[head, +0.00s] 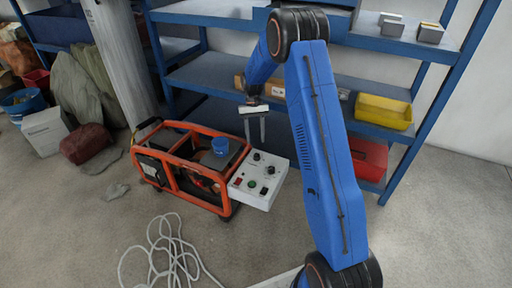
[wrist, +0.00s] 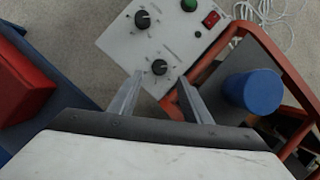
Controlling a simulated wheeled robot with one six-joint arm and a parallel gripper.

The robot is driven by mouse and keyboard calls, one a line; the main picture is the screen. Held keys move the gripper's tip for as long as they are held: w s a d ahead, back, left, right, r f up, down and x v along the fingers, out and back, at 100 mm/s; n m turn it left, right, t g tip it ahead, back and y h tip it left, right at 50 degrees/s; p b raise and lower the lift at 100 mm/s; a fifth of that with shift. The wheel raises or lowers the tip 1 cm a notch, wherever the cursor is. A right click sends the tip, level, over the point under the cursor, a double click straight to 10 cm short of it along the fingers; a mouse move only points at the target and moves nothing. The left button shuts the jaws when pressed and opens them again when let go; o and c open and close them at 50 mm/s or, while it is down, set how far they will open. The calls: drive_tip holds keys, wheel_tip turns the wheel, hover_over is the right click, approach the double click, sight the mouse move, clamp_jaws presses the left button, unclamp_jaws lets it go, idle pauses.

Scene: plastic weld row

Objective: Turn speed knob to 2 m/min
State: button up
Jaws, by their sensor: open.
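The white control panel (head: 244,186) is on the front right of an orange-framed machine (head: 180,160). It carries two black knobs, one nearer my gripper (wrist: 159,67) and one farther off (wrist: 143,19). Both have a light pointer mark. The labels are too small to read, so I cannot tell which is the speed knob. My gripper (head: 255,130) is open and empty, pointing down above the panel's back edge. In the wrist view its fingertips (wrist: 161,77) appear on either side of the nearer knob; contact is not clear.
A green button (wrist: 189,5) and a red switch (wrist: 211,18) are also on the panel. A blue cup-like object (wrist: 253,91) is on the machine. A blue shelf with a yellow bin (head: 384,111) and red box (head: 368,160) stands behind. A pale cable (head: 172,255) lies on the floor.

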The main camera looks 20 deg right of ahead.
drive_tip(key=v, duration=0.9)
drive_tip(key=shift+r, duration=0.35)
drive_tip(key=s+a+r+n+t, duration=0.1)
drive_tip(key=s+r+t, duration=0.1)
drive_tip(key=s+r, duration=0.85)
drive_tip(key=s+a+r+t, duration=0.2)
drive_tip(key=s+r+t, duration=0.1)
drive_tip(key=s+r, duration=0.75)
drive_tip(key=s+f+t, duration=0.1)
drive_tip(key=s+t, duration=0.1)
drive_tip(key=s, duration=1.2)
drive_tip(key=s+f+n+t, duration=0.1)
drive_tip(key=s+f+t, duration=0.1)
drive_tip(key=s, duration=1.2)
drive_tip(key=shift+a+f+h, duration=0.2)
drive_tip(key=shift+a+h, duration=0.15)
drive_tip(key=shift+h, duration=0.05)
